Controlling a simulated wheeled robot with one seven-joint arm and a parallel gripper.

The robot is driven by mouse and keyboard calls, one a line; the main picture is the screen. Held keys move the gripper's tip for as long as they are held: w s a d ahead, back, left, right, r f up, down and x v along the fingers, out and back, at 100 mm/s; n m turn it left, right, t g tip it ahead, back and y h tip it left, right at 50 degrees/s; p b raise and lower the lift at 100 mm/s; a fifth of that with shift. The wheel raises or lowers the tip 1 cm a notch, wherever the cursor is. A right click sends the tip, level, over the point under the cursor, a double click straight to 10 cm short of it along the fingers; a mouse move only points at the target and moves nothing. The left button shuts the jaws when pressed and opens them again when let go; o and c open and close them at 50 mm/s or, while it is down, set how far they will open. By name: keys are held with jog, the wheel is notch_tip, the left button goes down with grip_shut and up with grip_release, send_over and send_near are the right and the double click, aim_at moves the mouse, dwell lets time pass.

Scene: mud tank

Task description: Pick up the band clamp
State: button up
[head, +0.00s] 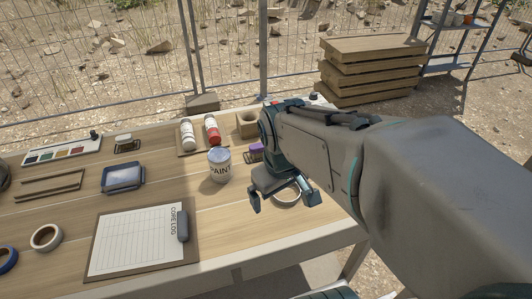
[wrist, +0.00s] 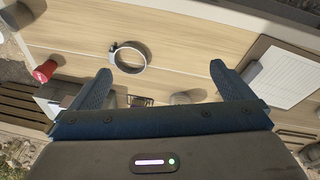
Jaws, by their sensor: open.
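The band clamp is a thin metal ring lying on the wooden table. In the head view the band clamp (head: 287,207) shows between and beyond my gripper's fingers, partly hidden by them. In the wrist view the whole ring of the band clamp (wrist: 147,60) is in sight, with a small lug at its upper left. My gripper (head: 283,202) is open and empty above the table. In the wrist view its fingers (wrist: 160,72) are spread, and the clamp appears between them, closer to the left finger and a little past the tips.
A paint can (head: 220,165) stands left of my gripper, with two bottles on a small board behind it.

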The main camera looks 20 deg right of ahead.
jog(key=w+d+f+n+g+p, duration=0.15)
jog(key=w+d+n+p, duration=0.3)
jog(key=w+n, duration=0.45)
jog(key=n+p, duration=0.3)
jog(key=n, duration=0.6)
send_over(287, 190)
jog(key=shift+g+y, duration=0.35)
jog(key=shift+y, duration=0.05)
jog(key=f, duration=1.2)
jog(key=shift+w+d+f, duration=0.2)
jog(key=shift+w+d, duration=0.05)
jog(key=shift+d, duration=0.1)
jog(key=f, duration=0.4)
jog(key=shift+s+a+f, duration=0.2)
jog(key=shift+a+f, duration=0.15)
jog(key=shift+a, duration=0.05)
jog(key=shift+d+f, duration=0.1)
jog(key=shift+f, duration=0.25)
jog(key=c, duration=0.9)
